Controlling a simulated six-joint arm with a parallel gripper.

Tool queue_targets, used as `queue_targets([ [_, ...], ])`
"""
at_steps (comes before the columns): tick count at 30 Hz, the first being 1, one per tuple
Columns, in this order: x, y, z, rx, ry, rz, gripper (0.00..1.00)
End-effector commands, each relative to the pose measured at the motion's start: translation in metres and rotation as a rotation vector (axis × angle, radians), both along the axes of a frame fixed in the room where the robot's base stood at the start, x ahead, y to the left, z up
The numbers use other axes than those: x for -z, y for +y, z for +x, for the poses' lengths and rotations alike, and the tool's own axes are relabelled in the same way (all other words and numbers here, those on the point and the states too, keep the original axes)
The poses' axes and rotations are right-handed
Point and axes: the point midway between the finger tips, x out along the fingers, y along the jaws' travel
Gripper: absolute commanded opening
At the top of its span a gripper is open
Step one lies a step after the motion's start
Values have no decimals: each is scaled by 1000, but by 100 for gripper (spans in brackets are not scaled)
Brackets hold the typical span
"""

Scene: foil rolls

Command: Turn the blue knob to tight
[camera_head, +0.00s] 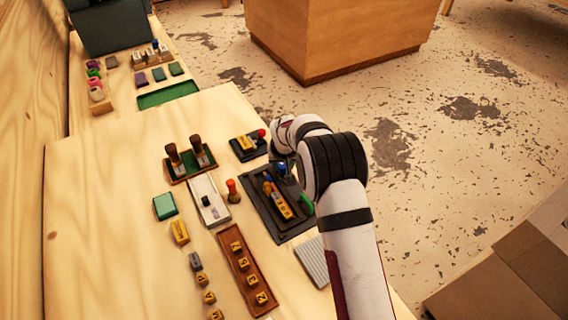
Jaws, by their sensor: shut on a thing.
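The blue knob (281,169) shows as a small blue spot on a dark foil machine or plate (277,226) on the wooden table. My gripper (283,163) comes in from the right and is shut on the blue knob. My wrist and the gripper's body cover part of the knob, so its turn angle and any marking around it cannot be made out. On the same dark plate lie a yellow-orange part (277,200) and a green handle-like piece (307,204).
A small dark device with a red knob (261,133) stands just behind. A green tray with brown-topped stamps (190,162), a white holder (208,199), an orange-topped stamp (233,190) and a brown tray of yellow blocks (246,270) are to the left. Bare table (110,220) lies far left.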

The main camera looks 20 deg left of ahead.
Motion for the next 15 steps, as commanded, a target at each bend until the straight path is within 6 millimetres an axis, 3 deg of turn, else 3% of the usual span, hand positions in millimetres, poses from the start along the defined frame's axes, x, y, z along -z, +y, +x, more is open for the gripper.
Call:
queue_targets([
  [15, 0, 4, 0, 489, 1, 0, 0],
])
